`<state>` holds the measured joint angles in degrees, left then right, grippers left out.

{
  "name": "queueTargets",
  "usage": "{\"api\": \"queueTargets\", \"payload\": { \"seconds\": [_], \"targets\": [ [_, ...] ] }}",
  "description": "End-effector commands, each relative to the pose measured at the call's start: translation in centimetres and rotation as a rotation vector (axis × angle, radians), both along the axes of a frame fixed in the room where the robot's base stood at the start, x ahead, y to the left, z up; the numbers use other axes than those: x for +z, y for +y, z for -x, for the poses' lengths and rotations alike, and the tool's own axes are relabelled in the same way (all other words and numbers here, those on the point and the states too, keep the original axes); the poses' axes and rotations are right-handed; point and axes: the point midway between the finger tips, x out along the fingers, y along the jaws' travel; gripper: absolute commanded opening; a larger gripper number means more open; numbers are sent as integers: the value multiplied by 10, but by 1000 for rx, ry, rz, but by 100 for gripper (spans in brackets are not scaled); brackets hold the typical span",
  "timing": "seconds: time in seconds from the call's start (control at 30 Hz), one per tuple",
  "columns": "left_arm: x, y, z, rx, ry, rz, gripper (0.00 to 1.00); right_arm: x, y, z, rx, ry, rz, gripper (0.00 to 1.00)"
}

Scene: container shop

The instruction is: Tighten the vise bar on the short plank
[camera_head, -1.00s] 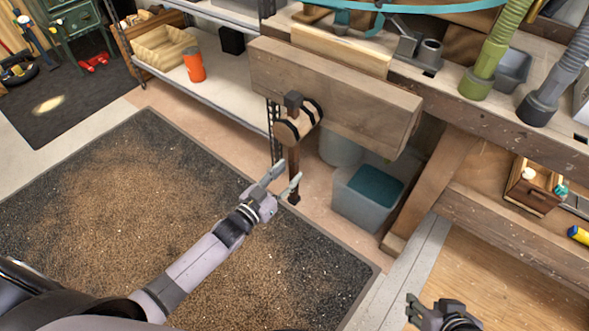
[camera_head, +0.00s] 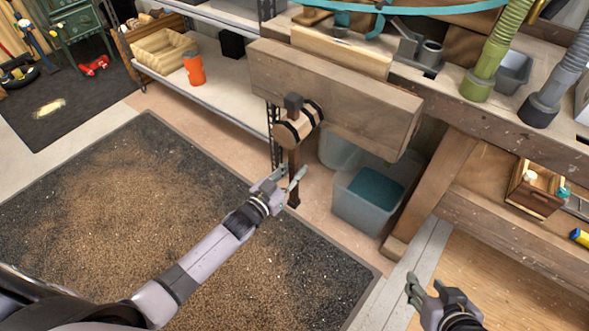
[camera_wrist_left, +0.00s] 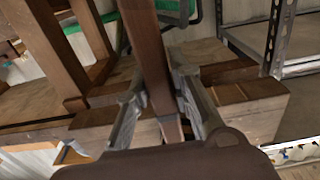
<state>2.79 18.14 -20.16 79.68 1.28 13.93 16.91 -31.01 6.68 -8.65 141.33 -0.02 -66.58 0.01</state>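The vise has a thick wooden front jaw (camera_head: 330,95) on the bench front, with a round wooden screw hub (camera_head: 298,124). The dark vise bar (camera_head: 294,160) hangs almost upright through the hub. The short plank (camera_head: 342,52), pale wood, stands on edge behind the jaw. My left gripper (camera_head: 290,178) is at the bar's lower part, fingers apart on either side of it. In the left wrist view, the bar (camera_wrist_left: 150,50) runs between the two fingers; contact is unclear. My right gripper (camera_head: 424,290) is open and empty at the lower right.
A clear bin with teal contents (camera_head: 372,188) stands below the jaw. Bench legs (camera_head: 432,195) are to the right. A metal shelf (camera_head: 220,85) with an orange cup (camera_head: 194,68) is behind left.

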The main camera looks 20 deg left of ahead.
Motion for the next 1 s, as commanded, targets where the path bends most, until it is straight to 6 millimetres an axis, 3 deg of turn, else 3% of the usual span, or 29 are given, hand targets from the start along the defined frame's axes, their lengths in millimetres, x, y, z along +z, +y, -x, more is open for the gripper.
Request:
{"api": "queueTargets", "payload": {
  "seconds": [0.27,1.0],
  "targets": [
    [0,0,0,0,0,0,0,0,0,0,0,1,0,38],
    [0,4,-1,0,-8,-26,0,0,0,1,0,6,1,38]
  ]
}}
